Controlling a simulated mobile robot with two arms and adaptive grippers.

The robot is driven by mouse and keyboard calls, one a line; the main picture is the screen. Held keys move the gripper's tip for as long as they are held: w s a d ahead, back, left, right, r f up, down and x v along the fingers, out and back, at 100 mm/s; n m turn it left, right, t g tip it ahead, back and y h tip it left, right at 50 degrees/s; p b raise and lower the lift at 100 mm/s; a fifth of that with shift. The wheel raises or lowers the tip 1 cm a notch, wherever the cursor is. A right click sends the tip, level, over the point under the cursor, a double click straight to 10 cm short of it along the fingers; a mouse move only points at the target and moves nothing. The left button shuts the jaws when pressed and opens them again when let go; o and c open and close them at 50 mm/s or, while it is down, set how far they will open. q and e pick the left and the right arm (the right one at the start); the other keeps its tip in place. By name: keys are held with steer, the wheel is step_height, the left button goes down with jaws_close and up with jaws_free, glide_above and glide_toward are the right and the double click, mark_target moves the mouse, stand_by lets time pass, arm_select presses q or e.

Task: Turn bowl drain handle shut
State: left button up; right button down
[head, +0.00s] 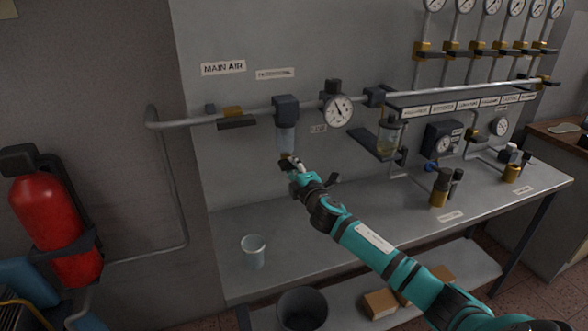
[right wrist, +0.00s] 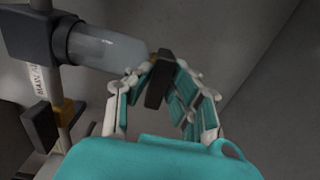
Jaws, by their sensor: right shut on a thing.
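The clear filter bowl (head: 285,139) hangs under a dark housing (head: 286,107) on the main air pipe. In the right wrist view the bowl (right wrist: 108,48) lies sideways, with a brass drain (right wrist: 153,58) at its end. A black drain handle (right wrist: 160,80) stands between the fingers of my right gripper (right wrist: 162,88). In the head view my right gripper (head: 292,168) is just below the bowl, shut on the handle, which is mostly hidden there. The exact angle of the handle is hard to tell. My left gripper is not in view.
A clear cup (head: 253,252) stands on the grey bench (head: 232,224) below. A pressure gauge (head: 337,110) and a second bowl (head: 389,137) are to the right on the pipe. A red extinguisher (head: 48,210) hangs at left. A dark bin (head: 302,309) is under the bench.

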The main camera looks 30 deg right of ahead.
steer(key=shift+f, duration=0.1)
stand_by(0.4)
steer(key=c, duration=1.2)
jaws_free()
steer(key=shift+c, duration=0.2)
steer(key=v, duration=1.2)
steer(key=shift+d, duration=0.1)
